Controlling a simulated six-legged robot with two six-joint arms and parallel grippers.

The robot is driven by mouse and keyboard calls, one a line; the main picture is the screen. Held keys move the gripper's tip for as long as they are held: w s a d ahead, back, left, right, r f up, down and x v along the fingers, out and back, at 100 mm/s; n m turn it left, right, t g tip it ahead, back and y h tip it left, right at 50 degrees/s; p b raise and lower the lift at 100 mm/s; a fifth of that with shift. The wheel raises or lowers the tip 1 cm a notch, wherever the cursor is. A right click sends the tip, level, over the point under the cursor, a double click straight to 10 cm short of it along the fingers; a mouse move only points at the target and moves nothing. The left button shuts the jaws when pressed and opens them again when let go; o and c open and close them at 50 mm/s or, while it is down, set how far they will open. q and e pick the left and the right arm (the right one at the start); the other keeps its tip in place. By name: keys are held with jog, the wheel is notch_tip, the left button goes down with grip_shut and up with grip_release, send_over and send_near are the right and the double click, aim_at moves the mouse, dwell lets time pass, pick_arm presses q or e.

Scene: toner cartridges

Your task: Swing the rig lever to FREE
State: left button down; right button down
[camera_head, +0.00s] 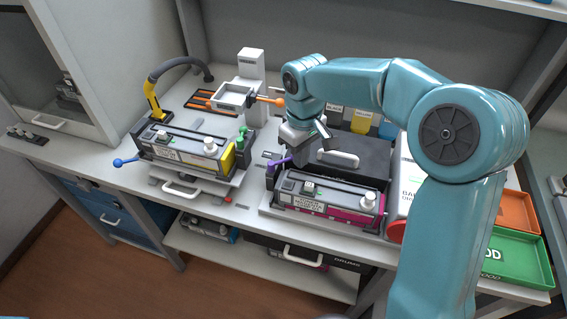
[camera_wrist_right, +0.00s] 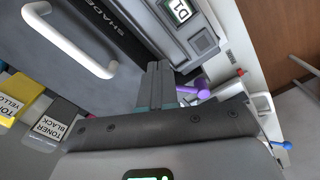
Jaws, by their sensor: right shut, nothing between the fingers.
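A purple lever (camera_head: 281,161) stands at the back left corner of the right-hand cartridge rig (camera_head: 322,194), which holds a cartridge with a magenta strip. I cannot read a FREE mark. My right gripper (camera_head: 291,149) is just above and behind the purple lever, partly hidden by its own body. In the right wrist view its fingers (camera_wrist_right: 158,72) are together and empty, with the purple lever (camera_wrist_right: 194,89) just to their right; I cannot tell if they touch it. Other levers with coloured knobs are an orange one (camera_head: 268,100) at the back and a blue one (camera_head: 124,161) at left. My left gripper is out of view.
A dark case with a pale handle (camera_head: 338,158) stands behind the right-hand rig. A second rig with a yellow-striped cartridge (camera_head: 188,149) is at left. Green (camera_head: 515,258) and orange (camera_head: 514,211) trays are at right. My right arm covers the bench's right part.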

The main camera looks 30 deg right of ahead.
jog(key=shift+w+d, duration=0.2)
jog(key=shift+w, duration=0.25)
jog(key=shift+p, duration=0.35)
